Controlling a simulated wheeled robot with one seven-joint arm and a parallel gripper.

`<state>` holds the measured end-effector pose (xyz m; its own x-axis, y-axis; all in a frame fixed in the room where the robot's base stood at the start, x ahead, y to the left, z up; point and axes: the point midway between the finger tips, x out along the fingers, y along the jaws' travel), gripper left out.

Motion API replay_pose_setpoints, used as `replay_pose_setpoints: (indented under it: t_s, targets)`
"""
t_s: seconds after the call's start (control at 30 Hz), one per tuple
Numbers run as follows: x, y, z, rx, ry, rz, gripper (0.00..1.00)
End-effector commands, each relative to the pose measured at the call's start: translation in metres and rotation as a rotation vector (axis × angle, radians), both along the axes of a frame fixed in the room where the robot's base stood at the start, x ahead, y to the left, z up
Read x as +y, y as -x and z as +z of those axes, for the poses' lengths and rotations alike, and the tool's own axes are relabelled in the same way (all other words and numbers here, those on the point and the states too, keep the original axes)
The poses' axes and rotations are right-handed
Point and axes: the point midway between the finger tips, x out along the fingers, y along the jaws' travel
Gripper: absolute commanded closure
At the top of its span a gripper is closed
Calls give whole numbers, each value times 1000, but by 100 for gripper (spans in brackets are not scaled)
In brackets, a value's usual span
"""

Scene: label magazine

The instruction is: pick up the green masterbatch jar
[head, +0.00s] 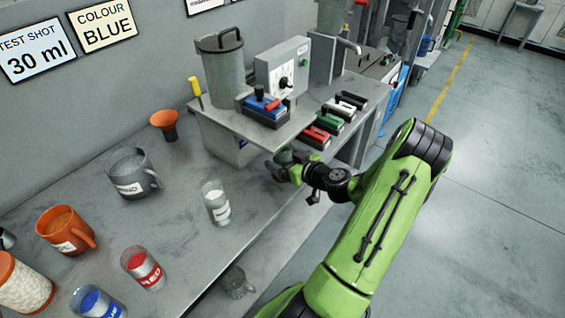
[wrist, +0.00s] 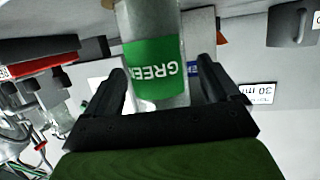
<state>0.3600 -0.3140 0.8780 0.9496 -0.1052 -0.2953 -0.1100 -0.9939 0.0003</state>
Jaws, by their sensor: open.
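The green masterbatch jar (wrist: 153,62) shows in the wrist view as a clear jar with a green band lettered GREEN, upside down in the picture. It fills the upper middle, between and just beyond the two black fingers of my gripper (wrist: 168,82). The fingers are apart, with a visible gap on the right side; I cannot tell whether the left one touches. In the head view my gripper (head: 283,168) is at the bench's right edge, below the machine, and mostly hides the jar there.
On the bench stand a jar with a white label (head: 216,203), a red jar (head: 142,267), a blue jar (head: 97,302), a grey mug (head: 130,174) and an orange mug (head: 66,230). The machine (head: 283,68) with coloured label blocks (head: 329,122) is close behind my gripper. Open floor lies right.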

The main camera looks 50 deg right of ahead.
Motion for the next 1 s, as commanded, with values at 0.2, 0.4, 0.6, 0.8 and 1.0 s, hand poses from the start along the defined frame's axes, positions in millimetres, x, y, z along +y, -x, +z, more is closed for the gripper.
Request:
replay_pose_setpoints:
  t_s: [0.2, 0.4, 0.6, 0.8, 1.0]
  targets:
    - [-1, -10, -3, 1, -1, -1, 11]
    - [-1, -9, -3, 1, 0, -1, 30]
    - [-1, -9, -3, 1, 0, 0, 60]
    - [-1, -9, -3, 0, 0, 0, 78]
    - [-1, -9, 3, -1, 1, -1, 78]
